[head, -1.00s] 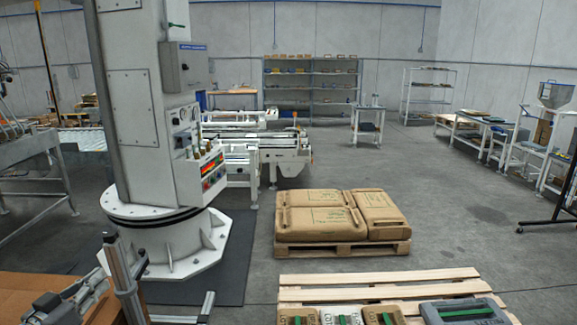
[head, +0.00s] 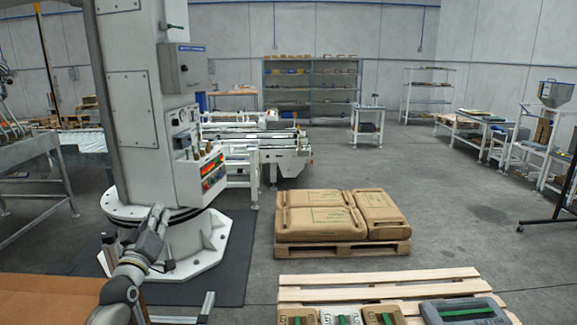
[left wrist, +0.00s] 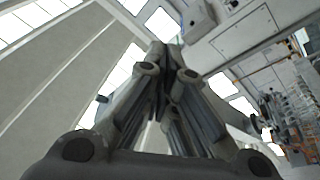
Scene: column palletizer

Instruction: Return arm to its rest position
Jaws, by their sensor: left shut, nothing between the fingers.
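My left arm comes in from the lower left of the head view. My left gripper (head: 157,212) is in front of the white column's round base, fingers pointing up. In the left wrist view the dark fingers (left wrist: 166,50) meet at their tips with nothing between them. That view looks up at bright ceiling panels and the pale side of a column. My right gripper is in neither view.
The white column (head: 135,90) with its control panel stands close behind my left gripper. A pallet (head: 345,248) with brown sacks stands in the middle. A nearer slatted pallet (head: 375,290) holds several small packs and a grey case. Open floor lies to the right.

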